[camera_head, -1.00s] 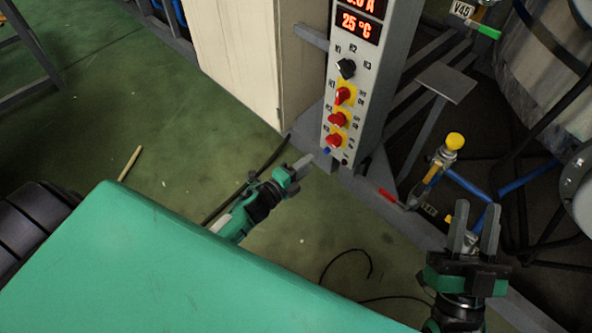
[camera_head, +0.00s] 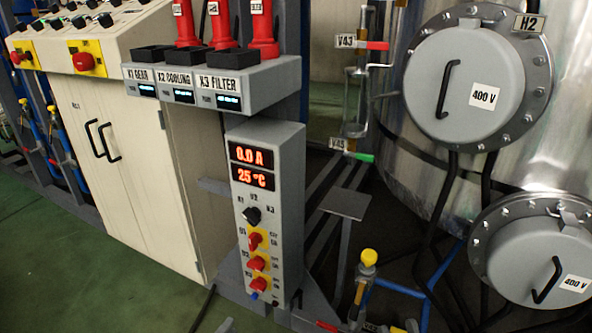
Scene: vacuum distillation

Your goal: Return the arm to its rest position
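Only the tip of my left gripper (camera_head: 226,325) shows, at the bottom edge of the head view, left of the foot of the grey control column (camera_head: 292,215). A small grey tip at the bottom edge, right of the yellow-topped valve, may be my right gripper (camera_head: 412,326). The rest of both grippers is cut off below the picture, so I cannot tell how their fingers stand. The column's displays read 0.0 A and 25 °C.
A cream cabinet (camera_head: 125,150) with a switch desk stands left. A steel vessel (camera_head: 400,150) with round covers marked 400 V fills the right. A yellow-topped valve (camera_head: 369,257) stands low between. Green floor (camera_head: 60,270) is clear at lower left.

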